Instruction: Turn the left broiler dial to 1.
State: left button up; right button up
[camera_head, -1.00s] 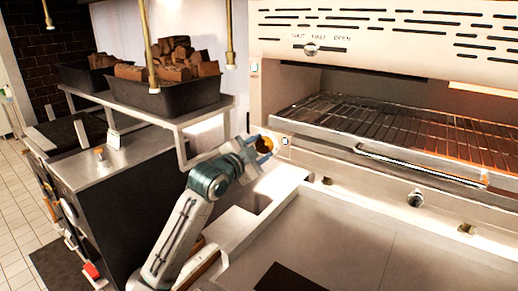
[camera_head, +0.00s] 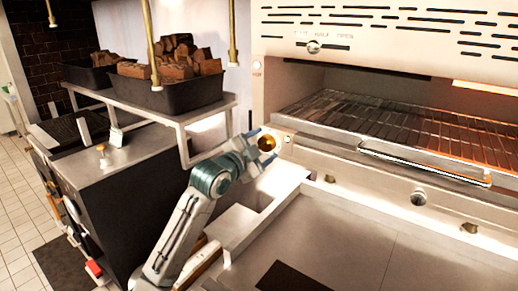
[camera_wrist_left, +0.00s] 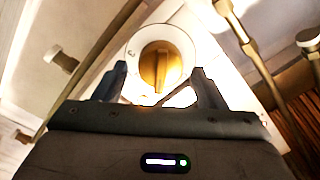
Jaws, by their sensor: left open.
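The left broiler dial (camera_head: 267,143) is a round brass-coloured knob at the left end of the broiler front. In the left wrist view the dial (camera_wrist_left: 160,65) has a raised bar standing nearly upright on a pale round plate. My left gripper (camera_head: 264,147) is open right in front of the dial. In the left wrist view its fingertips (camera_wrist_left: 159,70) stand on either side of the knob, with a gap on both sides. I cannot tell how deep they reach. No numbers on the dial are readable. My right gripper is not in view.
The broiler's wire rack (camera_head: 400,125) and its front handle (camera_head: 425,165) are to the right. A flat steel surface (camera_head: 350,235) lies below. Other small knobs (camera_head: 418,197) sit along the front. A shelf (camera_head: 205,112) with black tubs of wood chunks stands left of the arm.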

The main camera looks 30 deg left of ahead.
pick_arm(q)
jog(key=s+a+b, duration=0.1)
jog(key=s+b, duration=0.3)
jog(key=s, duration=0.6)
jog(key=shift+s+a+b, duration=0.25)
jog(key=shift+s+b, duration=0.05)
jog(key=shift+s, duration=0.05)
